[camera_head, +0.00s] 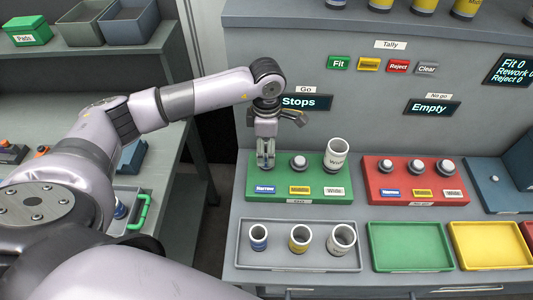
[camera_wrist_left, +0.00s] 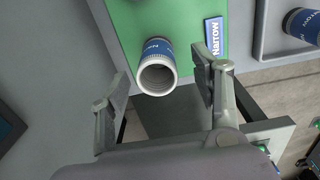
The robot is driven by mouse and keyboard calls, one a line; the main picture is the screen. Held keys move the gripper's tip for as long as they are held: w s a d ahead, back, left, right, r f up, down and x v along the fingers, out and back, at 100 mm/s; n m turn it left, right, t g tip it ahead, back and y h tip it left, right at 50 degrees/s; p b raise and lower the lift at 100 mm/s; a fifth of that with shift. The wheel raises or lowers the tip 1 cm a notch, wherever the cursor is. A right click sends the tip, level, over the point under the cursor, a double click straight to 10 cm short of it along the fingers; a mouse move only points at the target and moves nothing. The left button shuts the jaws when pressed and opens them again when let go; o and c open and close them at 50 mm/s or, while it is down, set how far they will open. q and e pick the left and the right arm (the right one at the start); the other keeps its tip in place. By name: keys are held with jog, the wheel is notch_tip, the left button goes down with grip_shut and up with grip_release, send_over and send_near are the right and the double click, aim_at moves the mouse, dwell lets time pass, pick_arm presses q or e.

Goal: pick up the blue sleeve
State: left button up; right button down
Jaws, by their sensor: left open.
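A blue-banded sleeve (camera_wrist_left: 157,78) with a white rim stands on the green board (camera_wrist_left: 130,22) in the left wrist view, behind a blue "Narrow" label. My left gripper (camera_wrist_left: 155,95) is open, with one finger on either side of the sleeve's near end; I see no contact. In the head view the left gripper (camera_head: 266,158) hangs over the narrow place of the green board (camera_head: 315,196), and its finger hides that sleeve. A second blue-banded sleeve (camera_head: 259,239) stands in the grey tray (camera_head: 278,261); it also shows in the left wrist view (camera_wrist_left: 302,25). My right gripper is out of view.
A yellow sleeve (camera_head: 300,240) and a white sleeve (camera_head: 341,241) share the tray. A white sleeve (camera_head: 336,152) stands on the green board's wide place. The red board (camera_head: 440,196), green bin (camera_head: 410,245) and yellow bin (camera_head: 490,244) lie to the right; both bins look empty.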

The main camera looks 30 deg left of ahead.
aim_at(266, 157)
pick_arm(q)
notch_tip(266, 157, down, 4)
jog(key=shift+w+a+f+p, duration=0.1)
jog(key=shift+w+f+p, duration=0.1)
jog(key=shift+p, duration=1.05)
jog(key=shift+f, duration=0.35)
jog(key=shift+s, duration=0.1)
jog(key=shift+c, duration=0.3)
